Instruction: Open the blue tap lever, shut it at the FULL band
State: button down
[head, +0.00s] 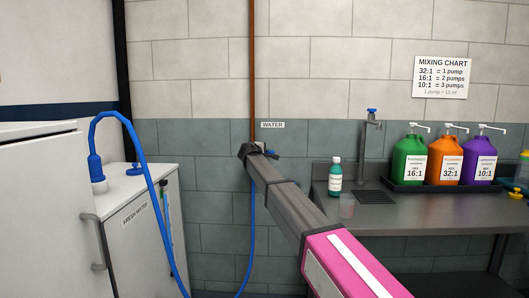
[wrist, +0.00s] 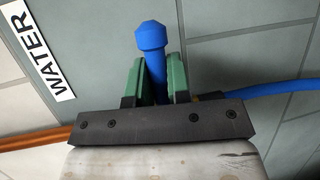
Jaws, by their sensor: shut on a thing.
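The blue tap lever (wrist: 151,38) stands between the two green finger pads of my gripper (wrist: 156,76) in the wrist view, and the gripper is shut on it. Its rounded head sticks out past the fingertips. In the head view my gripper (head: 254,150) is at the wall below the WATER sign (head: 272,125) and hides most of the tap. The white FRESH WATER tank (head: 140,245) stands at the left. A narrow upright gauge (head: 166,225) shows on its side, with blue and a little green and yellow; its level and any FULL marking are too small to read.
A blue hose (head: 143,155) arches from the tank's filler and hangs towards the floor. A copper pipe (head: 252,70) runs down the wall.

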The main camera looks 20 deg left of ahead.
jog(key=c, duration=1.1)
grip_release()
jog(key=shift+s, duration=0.1)
jog(key=v, duration=1)
jog(key=shift+s+a, duration=0.1)
jog(key=shift+s, duration=0.2)
